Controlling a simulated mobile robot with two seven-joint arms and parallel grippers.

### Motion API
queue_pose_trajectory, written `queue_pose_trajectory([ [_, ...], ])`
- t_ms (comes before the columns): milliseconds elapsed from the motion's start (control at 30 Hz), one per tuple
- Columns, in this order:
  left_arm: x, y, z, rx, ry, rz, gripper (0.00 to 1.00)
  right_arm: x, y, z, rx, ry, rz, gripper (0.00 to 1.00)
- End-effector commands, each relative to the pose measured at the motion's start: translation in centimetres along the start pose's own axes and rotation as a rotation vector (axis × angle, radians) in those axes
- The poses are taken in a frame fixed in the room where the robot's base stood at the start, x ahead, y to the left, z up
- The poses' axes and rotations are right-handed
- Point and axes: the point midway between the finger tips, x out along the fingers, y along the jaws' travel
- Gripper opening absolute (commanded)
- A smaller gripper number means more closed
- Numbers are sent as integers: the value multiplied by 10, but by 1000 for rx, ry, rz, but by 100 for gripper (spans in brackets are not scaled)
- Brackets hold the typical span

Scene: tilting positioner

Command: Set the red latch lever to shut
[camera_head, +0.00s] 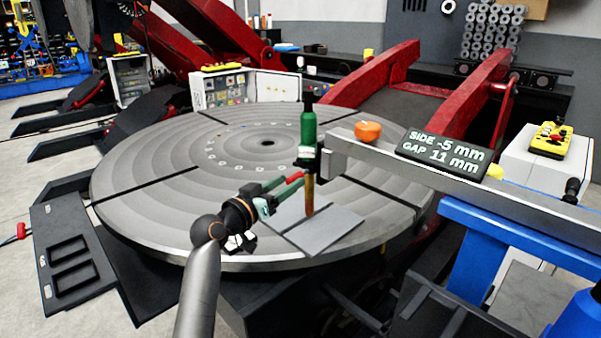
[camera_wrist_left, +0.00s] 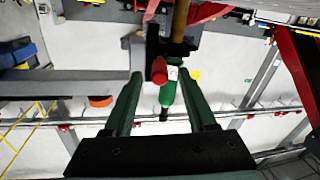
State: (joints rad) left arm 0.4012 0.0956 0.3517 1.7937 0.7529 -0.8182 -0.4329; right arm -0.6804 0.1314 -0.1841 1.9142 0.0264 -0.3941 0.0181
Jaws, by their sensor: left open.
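The red latch lever (camera_head: 293,177) sticks out beside the lower part of the upright green torch (camera_head: 308,130), toward my left gripper. In the left wrist view the lever's rounded red end (camera_wrist_left: 160,70) shows between my left fingers, with the green torch body (camera_wrist_left: 172,90) just beyond. My left gripper (camera_head: 286,190) is open around or just short of the lever; contact cannot be told. Its two green fingers also show in the left wrist view (camera_wrist_left: 160,57). The latch's far side is hidden. My right gripper is not in view.
The torch hangs from a grey beam (camera_head: 480,198) over the round turntable (camera_head: 150,215). Two grey plates (camera_head: 330,230) lie under its tip. An orange knob (camera_head: 367,131) and a sign (camera_head: 444,152) reading "SIDE -5 mm, GAP 11 mm" sit on the beam.

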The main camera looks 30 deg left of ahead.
Motion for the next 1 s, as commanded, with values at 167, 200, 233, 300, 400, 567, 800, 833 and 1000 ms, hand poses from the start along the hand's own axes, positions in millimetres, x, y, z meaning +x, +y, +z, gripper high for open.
queue_pose_trajectory([
  [167,29,1,-1,-3,0,2,57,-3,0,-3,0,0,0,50],
  [200,34,1,-1,-2,1,1,57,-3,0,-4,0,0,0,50],
  [233,37,0,-1,-2,0,1,57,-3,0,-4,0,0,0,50],
  [300,44,0,-1,-2,0,1,57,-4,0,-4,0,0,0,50],
  [400,50,1,0,-1,0,1,57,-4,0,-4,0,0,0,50],
  [567,54,1,0,0,0,0,57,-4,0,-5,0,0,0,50],
  [800,54,0,0,0,0,0,55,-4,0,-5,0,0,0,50],
  [833,54,0,0,0,0,0,51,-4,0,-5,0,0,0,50],
  [1000,54,0,0,0,0,0,32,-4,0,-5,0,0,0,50],
])
